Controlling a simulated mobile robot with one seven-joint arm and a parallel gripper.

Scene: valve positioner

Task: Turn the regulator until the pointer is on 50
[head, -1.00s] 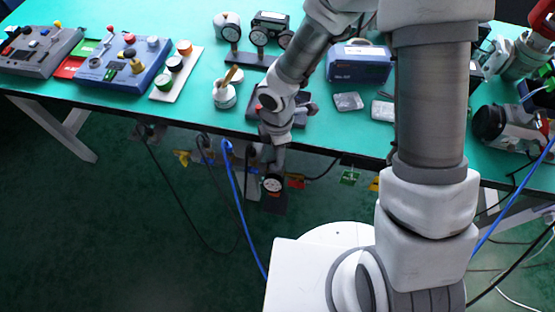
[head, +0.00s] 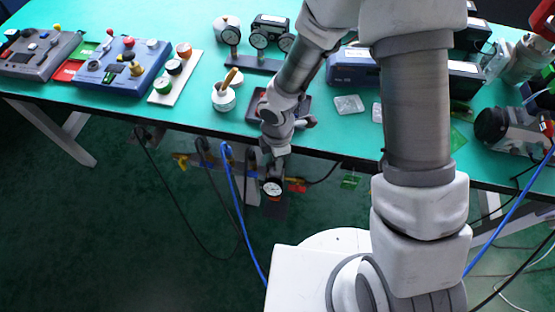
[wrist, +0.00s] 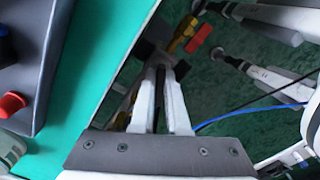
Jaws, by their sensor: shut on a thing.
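The regulator's round gauge (head: 272,188) has a white face in a dark rim, just below the table's front edge in the head view. It is too small to read where its pointer stands. My gripper (head: 275,168) reaches down over the table edge, just above the gauge. In the wrist view my gripper's (wrist: 160,72) two pale fingers are close together at a dark part (wrist: 153,53) of the regulator, and they are shut on it. The fingers hide most of this part, and the gauge face cannot be made out in the wrist view.
A red tag (head: 297,186) and a green tag (head: 350,181) are right of the gauge. Blue hose (head: 232,175) and dark cables hang to its left. The green table (head: 190,115) carries control boxes (head: 125,68), gauges and a pot (head: 223,98).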

